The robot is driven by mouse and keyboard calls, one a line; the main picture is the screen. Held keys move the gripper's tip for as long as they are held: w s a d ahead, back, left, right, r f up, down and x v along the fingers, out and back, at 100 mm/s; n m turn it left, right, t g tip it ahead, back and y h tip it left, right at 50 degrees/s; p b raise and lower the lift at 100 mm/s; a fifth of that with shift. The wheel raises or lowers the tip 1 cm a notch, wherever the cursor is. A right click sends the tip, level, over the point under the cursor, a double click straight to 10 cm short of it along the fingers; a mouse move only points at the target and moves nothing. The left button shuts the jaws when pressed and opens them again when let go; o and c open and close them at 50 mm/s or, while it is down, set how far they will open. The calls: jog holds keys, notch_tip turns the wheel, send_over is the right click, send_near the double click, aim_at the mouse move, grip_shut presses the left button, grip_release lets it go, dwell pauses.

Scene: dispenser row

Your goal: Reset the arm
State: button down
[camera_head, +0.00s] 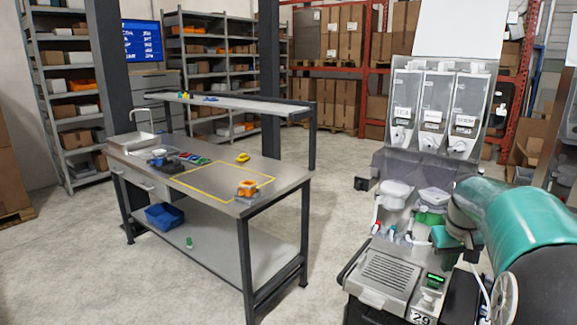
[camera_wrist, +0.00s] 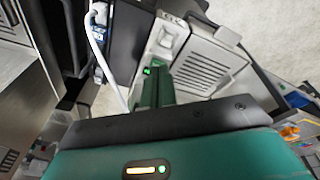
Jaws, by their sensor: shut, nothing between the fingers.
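My teal arm reaches in from the right edge of the head view, in front of the dispenser station (camera_head: 385,272). My gripper (camera_wrist: 157,82) shows in the wrist view as two dark green fingers pressed together, with nothing between them. It points toward the station's grey ribbed tray (camera_wrist: 208,68), which lies beyond the fingertips; I cannot tell the exact gap. In the head view the fingers are mostly hidden behind my wrist and the station parts.
A dispenser unit with three clear hoppers (camera_head: 433,108) stands behind the station. A metal workbench (camera_head: 205,175) with a blue bin (camera_head: 164,216) below stands at the left. Shelves and red racks (camera_head: 335,62) line the back. Concrete floor (camera_head: 325,200) is clear between bench and station.

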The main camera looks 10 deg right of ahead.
jog(key=s+a+r+n+t, duration=0.1)
jog(key=s+a+r, duration=0.15)
jog(key=a, duration=0.75)
jog(key=s+a+r+t, duration=0.1)
jog(key=s+a+r, duration=0.15)
jog(key=a, duration=0.85)
jog(key=s+a+f+n+t+y, duration=0.1)
jog(key=s+a+f, duration=0.3)
jog(key=s+a, duration=0.8)
jog(key=shift+s+a+n+t, duration=0.2)
jog(key=shift+a+n+t, duration=0.1)
jog(key=shift+a, duration=0.35)
